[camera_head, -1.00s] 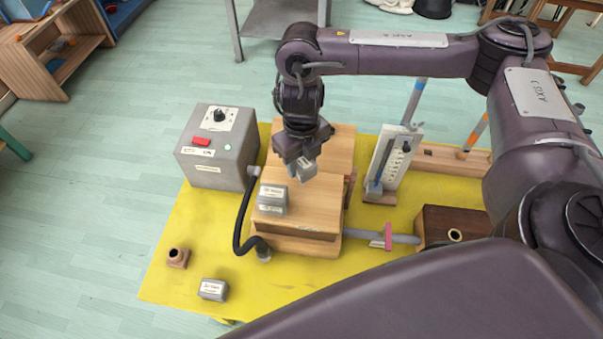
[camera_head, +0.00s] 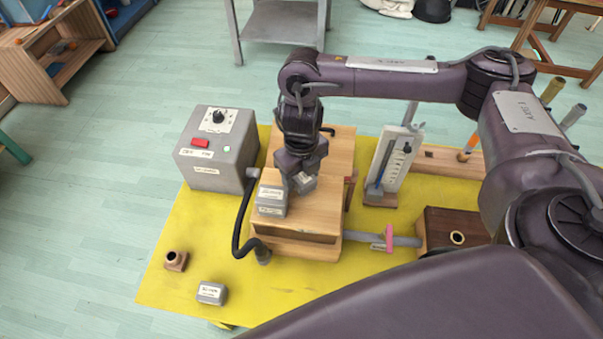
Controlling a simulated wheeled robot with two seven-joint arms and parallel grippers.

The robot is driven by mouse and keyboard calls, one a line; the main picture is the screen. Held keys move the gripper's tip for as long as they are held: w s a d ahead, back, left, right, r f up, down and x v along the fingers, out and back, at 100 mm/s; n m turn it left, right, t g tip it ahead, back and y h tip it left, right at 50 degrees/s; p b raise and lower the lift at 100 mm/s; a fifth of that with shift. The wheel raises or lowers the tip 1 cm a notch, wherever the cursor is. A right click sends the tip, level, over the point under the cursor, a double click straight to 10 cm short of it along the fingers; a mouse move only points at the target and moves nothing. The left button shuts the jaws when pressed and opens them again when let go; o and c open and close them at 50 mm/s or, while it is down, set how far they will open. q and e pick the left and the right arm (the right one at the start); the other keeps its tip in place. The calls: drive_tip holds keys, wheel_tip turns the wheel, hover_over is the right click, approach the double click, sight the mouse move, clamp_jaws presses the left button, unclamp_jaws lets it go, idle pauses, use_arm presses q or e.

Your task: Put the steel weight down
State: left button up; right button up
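My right gripper (camera_head: 302,178) points down over the pale wooden box (camera_head: 325,210). It is shut on a small grey steel weight (camera_head: 305,184), partly hidden by the fingers. I cannot tell whether this weight touches the box top. A labelled grey block (camera_head: 271,199) sits on the box top just left of the gripper; it shows two labels. Another grey weight (camera_head: 211,293) lies on the yellow mat at the front left. My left gripper is out of view.
A grey control box (camera_head: 217,165) with a red switch stands left, with a black hose (camera_head: 240,225) curving to the wooden box. A white gauge panel (camera_head: 394,160) stands right. A dark wooden box (camera_head: 450,228) is further right. The yellow mat (camera_head: 190,245) is mostly free at the front left.

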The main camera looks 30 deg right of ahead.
sight(301, 175)
drive_tip(key=shift+w+r, duration=0.1)
drive_tip(key=shift+r, duration=0.4)
wheel_tip(301, 175, up, 11)
drive_tip(key=shift+r+p, duration=0.2)
drive_tip(key=shift+p, duration=0.9)
drive_tip(key=shift+a+f, duration=0.1)
